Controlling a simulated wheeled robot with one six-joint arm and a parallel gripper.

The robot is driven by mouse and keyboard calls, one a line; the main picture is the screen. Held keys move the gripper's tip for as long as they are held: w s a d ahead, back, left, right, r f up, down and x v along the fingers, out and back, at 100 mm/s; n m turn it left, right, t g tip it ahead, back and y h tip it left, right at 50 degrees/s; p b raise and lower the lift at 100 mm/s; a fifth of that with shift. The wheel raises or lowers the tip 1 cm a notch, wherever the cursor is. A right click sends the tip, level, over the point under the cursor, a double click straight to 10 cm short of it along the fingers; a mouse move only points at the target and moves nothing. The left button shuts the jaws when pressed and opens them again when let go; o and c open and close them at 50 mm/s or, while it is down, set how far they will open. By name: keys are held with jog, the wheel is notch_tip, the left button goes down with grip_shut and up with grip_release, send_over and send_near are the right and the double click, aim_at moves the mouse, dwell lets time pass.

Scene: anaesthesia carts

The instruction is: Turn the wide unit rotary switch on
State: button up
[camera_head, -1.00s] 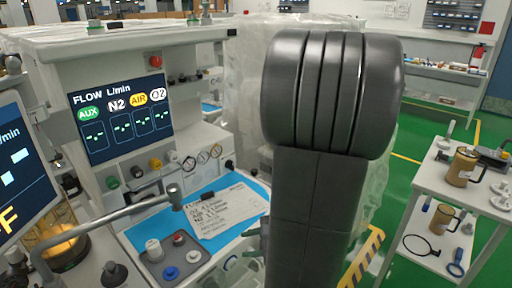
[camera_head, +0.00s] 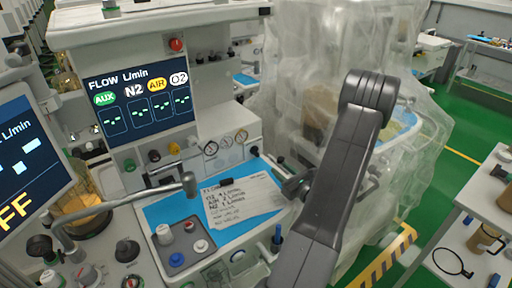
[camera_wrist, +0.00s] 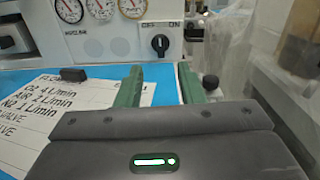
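The wide unit (camera_head: 222,120) stands at the left of the head view, with a flow screen (camera_head: 137,96) and a row of gauges. Its black rotary switch (camera_wrist: 160,45), under OFF and ON labels, is on the front panel in the wrist view. It is small in the head view (camera_head: 254,151). I cannot tell surely which label its pointer favours. My gripper (camera_wrist: 160,80) has two green fingers apart with nothing between them. It is short of the switch and apart from it, with the switch roughly centred between the fingers. The gripper also shows in the head view (camera_head: 297,187).
A white note (camera_head: 238,202) lies on the blue work surface (camera_head: 168,212), with a small black object on it. A bent metal arm (camera_head: 125,200) stands to the left. Plastic-wrapped equipment (camera_head: 290,70) is behind my arm. A white cart (camera_head: 478,225) is at the right.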

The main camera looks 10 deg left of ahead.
aim_at(258, 150)
jog(key=p+x, duration=0.3)
jog(key=x, duration=1)
jog(key=shift+w+a+f+p, duration=0.1)
jog(key=shift+w+a+p, duration=0.1)
jog(key=shift+a+p, duration=0.1)
grip_shut()
